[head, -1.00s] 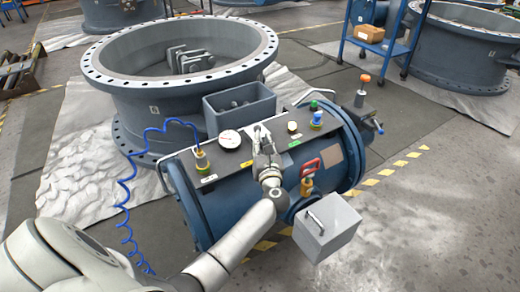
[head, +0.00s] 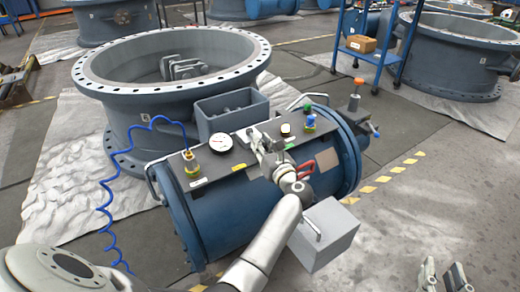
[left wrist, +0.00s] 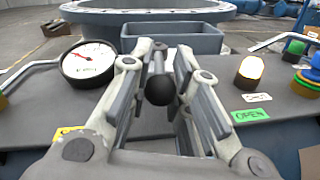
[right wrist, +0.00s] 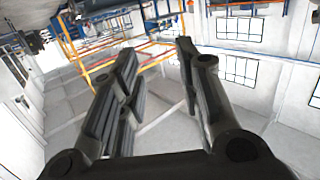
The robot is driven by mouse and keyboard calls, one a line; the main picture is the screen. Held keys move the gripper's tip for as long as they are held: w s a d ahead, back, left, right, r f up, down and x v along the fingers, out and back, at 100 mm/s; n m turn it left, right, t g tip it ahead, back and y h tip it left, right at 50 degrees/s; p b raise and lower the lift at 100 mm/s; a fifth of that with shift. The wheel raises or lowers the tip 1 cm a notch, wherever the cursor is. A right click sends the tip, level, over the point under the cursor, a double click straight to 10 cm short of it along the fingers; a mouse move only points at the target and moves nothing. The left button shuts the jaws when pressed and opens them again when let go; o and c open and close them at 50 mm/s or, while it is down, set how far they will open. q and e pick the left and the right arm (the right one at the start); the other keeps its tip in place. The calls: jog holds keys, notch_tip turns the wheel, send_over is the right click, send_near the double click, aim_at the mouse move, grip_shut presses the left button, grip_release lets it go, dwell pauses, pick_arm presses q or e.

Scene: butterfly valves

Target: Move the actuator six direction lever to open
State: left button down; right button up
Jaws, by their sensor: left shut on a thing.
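The blue actuator (head: 235,208) has a dark top panel. Its direction lever, a short rod with a black ball knob (left wrist: 159,90), stands between the fingers of my left gripper (left wrist: 160,80). In the head view my left gripper (head: 262,143) is shut on the lever and hides most of it. A green OPEN label (left wrist: 250,116) is to the right of the lever. A yellow label (left wrist: 68,132) is to the left, its text unreadable. My right gripper (head: 442,276) is open and empty at the lower right, away from the actuator.
A grey open box (head: 230,112) stands behind the panel. A grey block with a handle (head: 330,238) is in front. A large valve ring (head: 125,90) stands behind.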

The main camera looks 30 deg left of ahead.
pick_arm(q)
jog(key=shift+w+d+f+n+g+y+b, duration=0.15)
jog(key=shift+w+d+n+g+y+b, duration=0.3)
jog(key=shift+g+b, duration=0.55)
jog(key=shift+b, duration=0.3)
pick_arm(e)
notch_tip(320, 180, up, 12)
jog(key=s+t+y, duration=0.2)
jog(key=t, duration=0.5)
jog(key=shift+s+a+r+t+y, duration=0.2)
jog(key=shift+a+t+y, duration=0.05)
jog(key=shift+t+y, duration=0.15)
pick_arm(q)
jog(key=c, duration=1.5)
grip_release()
jog(key=shift+w, duration=0.1)
jog(key=shift+c, duration=0.2)
jog(key=shift+a, duration=0.1)
